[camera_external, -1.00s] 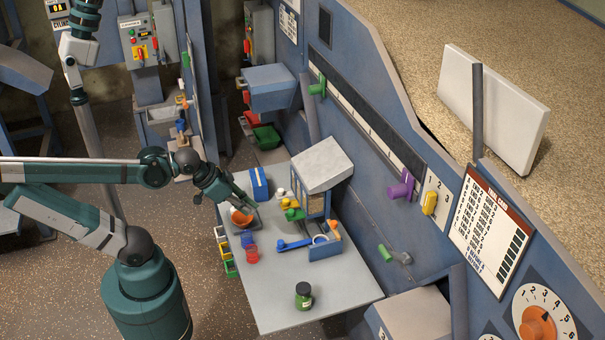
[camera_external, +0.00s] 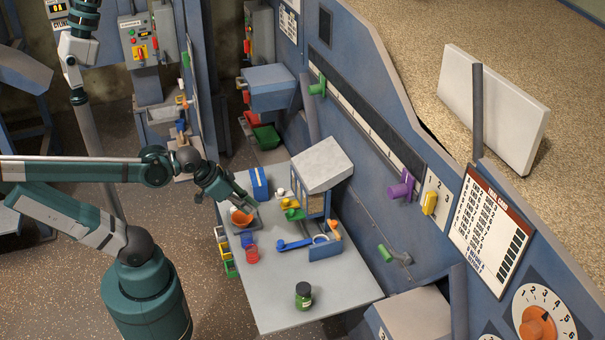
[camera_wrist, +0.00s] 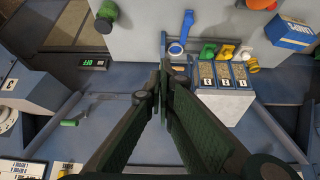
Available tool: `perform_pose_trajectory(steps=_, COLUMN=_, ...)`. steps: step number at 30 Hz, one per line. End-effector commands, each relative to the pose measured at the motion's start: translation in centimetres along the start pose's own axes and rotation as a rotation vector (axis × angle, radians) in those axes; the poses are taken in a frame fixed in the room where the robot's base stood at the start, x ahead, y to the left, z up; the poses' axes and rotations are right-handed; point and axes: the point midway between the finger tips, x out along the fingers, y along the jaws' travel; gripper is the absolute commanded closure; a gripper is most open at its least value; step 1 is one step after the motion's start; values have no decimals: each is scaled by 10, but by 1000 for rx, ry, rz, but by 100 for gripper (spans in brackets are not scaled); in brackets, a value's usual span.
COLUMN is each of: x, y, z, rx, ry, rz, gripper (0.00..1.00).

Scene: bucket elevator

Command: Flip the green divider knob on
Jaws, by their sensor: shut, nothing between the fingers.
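A small green knob (camera_external: 294,214) sits at the small divider unit on the grey table, beside yellow and white parts. In the wrist view, a green knob (camera_wrist: 209,50) stands at the top of a row of grain-filled slots, left of yellow ones. My gripper (camera_external: 252,202) is over the table's left part, near the orange bowl (camera_external: 241,217), left of the knob. In the wrist view, my gripper (camera_wrist: 163,78) is shut and empty, its tips apart from the knob in the picture. Which way the knob is set is too small to tell.
A blue scoop (camera_external: 294,244) lies in front of the divider unit. A green-lidded jar (camera_external: 304,296) stands near the front edge. A green handle (camera_external: 385,253) sits on the blue wall. The table's front is mostly clear.

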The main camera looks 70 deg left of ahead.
Motion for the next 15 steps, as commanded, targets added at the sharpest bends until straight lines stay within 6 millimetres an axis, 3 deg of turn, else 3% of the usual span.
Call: perform_pose_trajectory(steps=15, x=4, y=-10, z=-56, rx=-161, ry=-20, rz=71, gripper=100)
